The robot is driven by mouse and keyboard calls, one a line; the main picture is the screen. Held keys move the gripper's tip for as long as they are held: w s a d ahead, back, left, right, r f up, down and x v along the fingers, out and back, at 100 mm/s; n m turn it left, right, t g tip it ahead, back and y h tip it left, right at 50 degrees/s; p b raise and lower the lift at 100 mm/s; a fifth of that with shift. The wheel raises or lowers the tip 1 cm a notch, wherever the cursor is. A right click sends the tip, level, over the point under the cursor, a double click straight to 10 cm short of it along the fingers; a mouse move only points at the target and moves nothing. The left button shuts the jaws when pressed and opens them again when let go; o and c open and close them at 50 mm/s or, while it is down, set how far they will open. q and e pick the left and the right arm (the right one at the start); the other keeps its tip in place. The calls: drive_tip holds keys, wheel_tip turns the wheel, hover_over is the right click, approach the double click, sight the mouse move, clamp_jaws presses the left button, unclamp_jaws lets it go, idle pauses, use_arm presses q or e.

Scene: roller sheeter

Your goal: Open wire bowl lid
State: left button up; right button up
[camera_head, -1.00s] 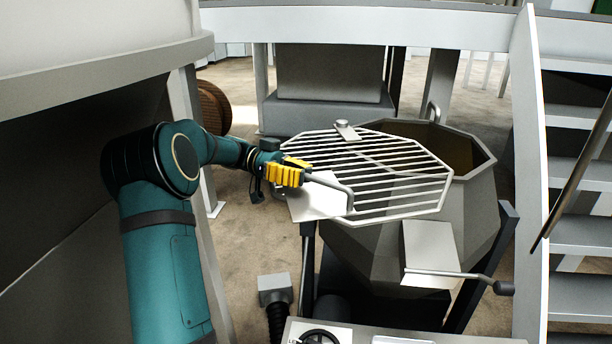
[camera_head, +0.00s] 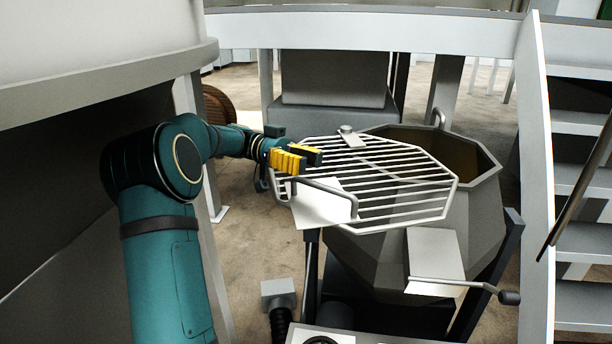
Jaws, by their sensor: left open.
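The wire lid (camera_head: 400,185) is a light octagonal grille of parallel bars. It lies roughly flat and swung to the left, partly over the bowl's left side. The grey faceted bowl (camera_head: 478,215) stands under and to the right of it, its dark inside showing at the back right. A bent grey handle bar (camera_head: 335,190) rises at the lid's left front, above a pale plate. My left gripper (camera_head: 312,158) has yellow and black fingers. It is open and empty at the lid's left edge, just above and behind the handle's left end. My right gripper is not in view.
A crank lever (camera_head: 465,287) sticks out at the bowl's front right. Grey stairs (camera_head: 580,215) stand close on the right. A control panel with a knob (camera_head: 320,340) is at the bottom. A large overhanging machine body (camera_head: 95,90) fills the left.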

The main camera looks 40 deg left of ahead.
use_arm(q)
wheel_tip(320, 180, up, 6)
drive_tip(key=shift+c, duration=0.3)
